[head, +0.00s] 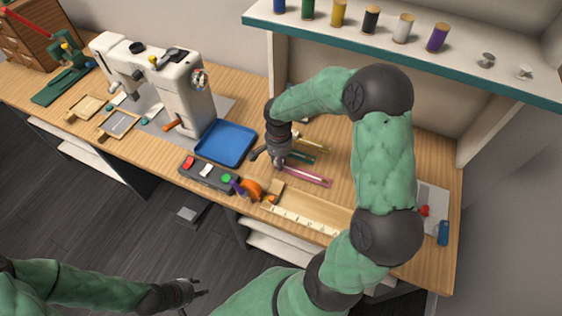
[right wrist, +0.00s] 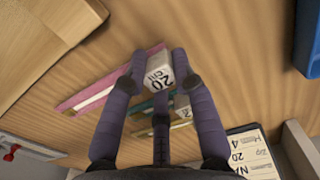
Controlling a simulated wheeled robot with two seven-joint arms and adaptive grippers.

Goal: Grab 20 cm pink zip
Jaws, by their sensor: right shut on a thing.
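The pink zip (head: 305,176) lies on the wooden table, and it also shows in the right wrist view (right wrist: 100,92). Its near end bears a white block marked "20 cm" (right wrist: 158,72). My right gripper (head: 279,165) is shut on this block, with its fingertips on either side in the right wrist view (right wrist: 158,66). A teal zip (head: 302,157) and a yellow zip (head: 313,146) lie beside the pink one. A second white tag (right wrist: 183,107) sits behind the fingers, partly hidden. My left gripper (head: 203,288) is open and empty, low over the floor.
A blue tray (head: 226,142) and white sewing machine (head: 160,85) stand left of the zips. A dark strip with buttons (head: 207,173), orange item (head: 252,188) and ruler (head: 300,218) lie along the front. A spool shelf (head: 400,45) overhangs the back. A written card (right wrist: 252,155) lies nearby.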

